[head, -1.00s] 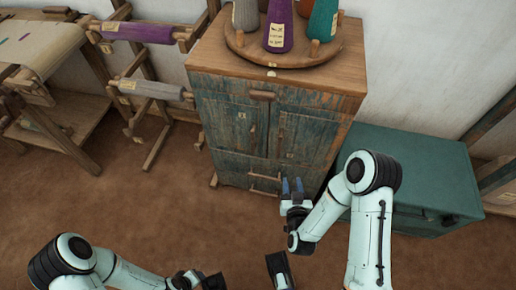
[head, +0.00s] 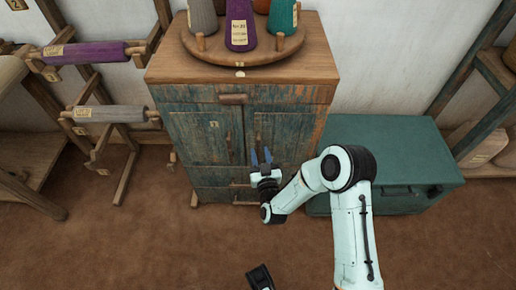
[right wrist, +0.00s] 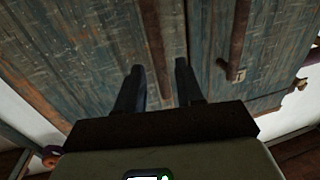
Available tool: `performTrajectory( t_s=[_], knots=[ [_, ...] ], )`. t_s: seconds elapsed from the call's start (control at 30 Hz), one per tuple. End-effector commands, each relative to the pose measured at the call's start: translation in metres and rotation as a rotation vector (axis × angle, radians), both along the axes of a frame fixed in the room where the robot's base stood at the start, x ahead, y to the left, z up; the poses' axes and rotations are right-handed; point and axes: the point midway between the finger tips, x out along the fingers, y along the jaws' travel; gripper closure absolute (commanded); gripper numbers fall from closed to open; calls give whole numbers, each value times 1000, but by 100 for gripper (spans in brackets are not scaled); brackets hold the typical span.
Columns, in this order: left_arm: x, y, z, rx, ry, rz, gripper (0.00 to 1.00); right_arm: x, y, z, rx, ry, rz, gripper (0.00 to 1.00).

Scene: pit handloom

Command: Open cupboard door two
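The wooden cupboard (head: 318,95) has two worn blue-green doors. Door two (head: 292,135) is the right one in the head view and looks shut. Door one (head: 190,138) is to its left, with a small tag (head: 214,124). My right gripper (head: 261,154) is in front of door two near the inner edge, fingers apart. In the right wrist view, the open fingers (right wrist: 160,85) point at the doors, and an upright wooden handle (right wrist: 152,45) shows between them. Another handle (right wrist: 238,40) is to the right there. Contact with the handle cannot be told.
A round wooden stand (head: 275,50) with thread cones is on the cupboard top. A teal chest (head: 400,150) stands close on the right. Racks with a purple roll (head: 85,52) and a grey roll (head: 108,113) stand left. The brown floor in front is clear.

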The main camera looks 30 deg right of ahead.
Motion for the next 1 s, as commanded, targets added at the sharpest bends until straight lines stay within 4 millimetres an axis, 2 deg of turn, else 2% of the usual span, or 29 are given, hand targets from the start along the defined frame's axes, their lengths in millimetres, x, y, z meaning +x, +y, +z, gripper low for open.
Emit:
performTrajectory(
  t_s=[0.1, 0.2, 0.57, 0.6, 0.67, 0.7, 1.0],
  knots=[
    [-7, 1, -7, -2, 26, 3, 57, 17, -7, -1, 0, -2, -2, 63],
    [-11, 2, -10, -2, 38, 3, 57, 26, -10, 0, 0, -1, -1, 63],
    [-14, 2, -11, -3, 47, 4, 57, 32, -12, 0, 0, 1, 0, 63],
    [-14, 2, -11, -3, 47, 4, 57, 32, -12, 0, 0, 1, 0, 66],
    [-14, 2, -11, -3, 47, 4, 57, 32, -12, 0, 0, 1, 0, 86],
    [-14, 2, -11, -3, 47, 4, 57, 32, -12, 0, 0, 1, 0, 99],
    [-14, 2, -10, -3, 46, 3, 57, 29, -11, 0, 1, 2, 12, 100]
  ],
)
